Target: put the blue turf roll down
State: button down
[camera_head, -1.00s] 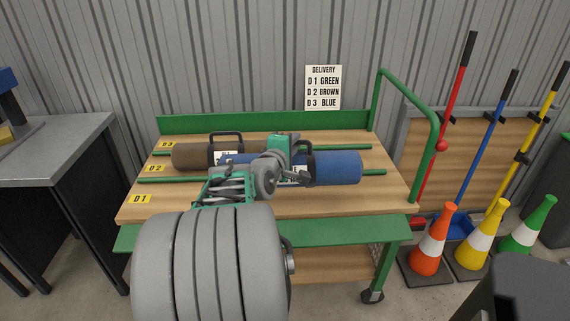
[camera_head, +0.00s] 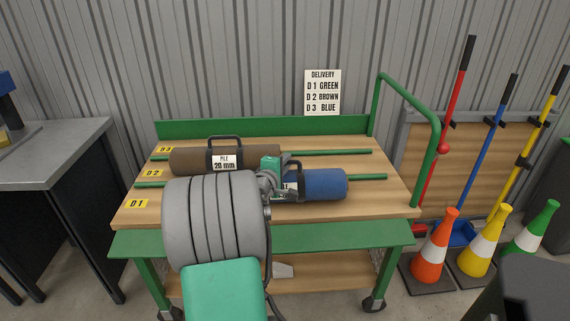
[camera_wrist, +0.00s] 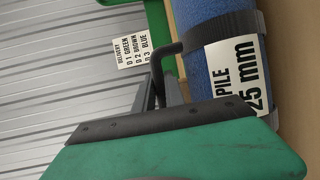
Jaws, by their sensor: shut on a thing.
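The blue turf roll (camera_head: 320,184) lies level across the right half of the cart top in the head view, at the near green rail and partly over the D1 lane. Its left end is hidden behind my arm. In the wrist view the blue roll (camera_wrist: 203,65) shows a black strap, a dark handle and a label reading "PILE 25 mm". My gripper (camera_head: 283,168) is shut on that handle; the fingers (camera_wrist: 165,85) show in the wrist view. I cannot tell whether the roll touches the wood.
A brown roll (camera_head: 190,160) lies in the D2 lane, just behind. The cart (camera_head: 370,207) has yellow lane labels D1, D2 and D3 at the left. A delivery sign (camera_head: 323,92) reads D1 green, D2 brown, D3 blue. Cones (camera_head: 435,245) stand at right.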

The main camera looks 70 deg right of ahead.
jog(key=c, duration=1.4)
grip_release()
jog(key=shift+f, duration=0.1)
